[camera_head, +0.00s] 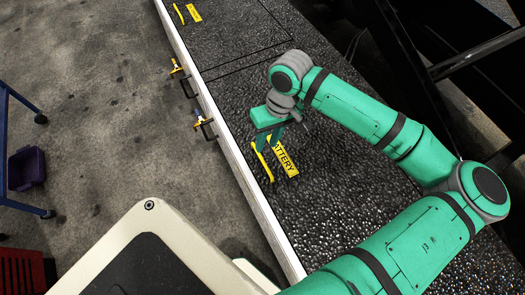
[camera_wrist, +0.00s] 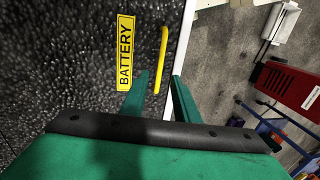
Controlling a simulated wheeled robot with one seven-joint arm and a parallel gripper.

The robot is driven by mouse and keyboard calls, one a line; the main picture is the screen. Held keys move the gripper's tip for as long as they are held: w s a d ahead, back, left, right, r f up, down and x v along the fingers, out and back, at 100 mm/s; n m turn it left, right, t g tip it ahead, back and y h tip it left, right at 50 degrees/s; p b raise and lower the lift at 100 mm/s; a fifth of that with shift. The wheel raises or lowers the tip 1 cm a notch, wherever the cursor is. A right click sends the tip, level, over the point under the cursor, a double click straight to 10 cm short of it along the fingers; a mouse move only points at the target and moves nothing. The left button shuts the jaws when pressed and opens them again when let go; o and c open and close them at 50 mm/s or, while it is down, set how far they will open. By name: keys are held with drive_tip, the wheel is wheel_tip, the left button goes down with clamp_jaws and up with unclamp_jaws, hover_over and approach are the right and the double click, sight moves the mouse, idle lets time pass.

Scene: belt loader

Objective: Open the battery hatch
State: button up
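The battery hatch shows a yellow "BATTERY" label (camera_head: 285,162) on a dark, rough-textured panel; the label also shows in the wrist view (camera_wrist: 125,50). A yellow handle bar (camera_head: 262,165) lies beside the label, near the panel's white edge. In the wrist view the handle (camera_wrist: 162,50) lies ahead of my fingertips, roughly in line with the gap between them. My gripper (camera_head: 270,138) is just above the upper end of the handle in the head view. The hatch looks flush and closed.
Another yellow handle (camera_head: 179,14) and label (camera_head: 194,13) are on a farther outlined panel. Two latches (camera_head: 180,72) (camera_head: 204,124) stick out from the white side edge. A purple bin (camera_head: 26,168) and blue cart frame stand at left. Open floor lies between.

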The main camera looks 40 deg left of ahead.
sight(261, 158)
drive_tip(key=f, duration=0.2)
drive_tip(key=s+f, duration=0.1)
drive_tip(key=f, duration=0.3)
drive_tip(key=shift+s+a+f, duration=0.15)
drive_tip(key=shift+a+f, duration=0.15)
drive_tip(key=shift+f, duration=0.05)
drive_tip(key=shift+c, duration=0.3)
clamp_jaws()
